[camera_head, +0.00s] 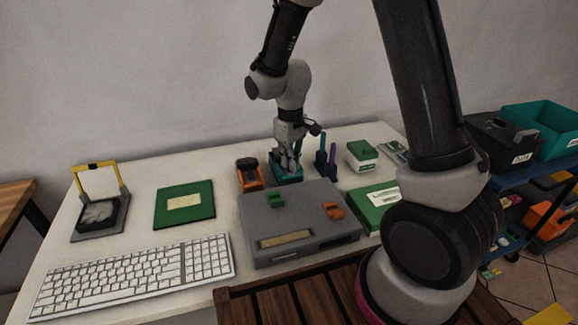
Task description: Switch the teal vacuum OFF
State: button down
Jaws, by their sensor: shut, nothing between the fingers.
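The teal vacuum (288,179) is a small teal block on the white table, behind the grey box and just right of an orange device. My gripper (287,168) points down at its top, with the fingers shut and nothing held. From this view I cannot tell whether the fingertips touch it. The gripper hides much of the vacuum's top, so its switch and the switch's position cannot be made out.
An orange device (250,178) stands close on the left. The grey box (290,235) with green and orange parts lies in front. Two upright pens (327,160) stand close on the right. A green-and-white box (361,155) is farther right. A keyboard (135,273) lies front left.

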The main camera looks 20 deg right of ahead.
jog(key=shift+r, duration=3.45)
jog(key=s+d+r+m+t, duration=0.1)
jog(key=s+d+r+m, duration=0.1)
jog(key=s+d+r, duration=0.3)
jog(key=s+d+r+m+t, duration=0.2)
jog(key=s+d+r, duration=0.3)
jog(key=s, duration=0.5)
jog(key=s+d+r+m+t, duration=0.1)
jog(key=s+d+r+m, duration=0.1)
jog(key=s+d+r, duration=0.3)
jog(key=s+r, duration=0.1)
jog(key=s, duration=0.1)
jog(key=shift+s+r, duration=0.15)
jog(key=shift+s, duration=0.15)
jog(key=shift+a, duration=0.1)
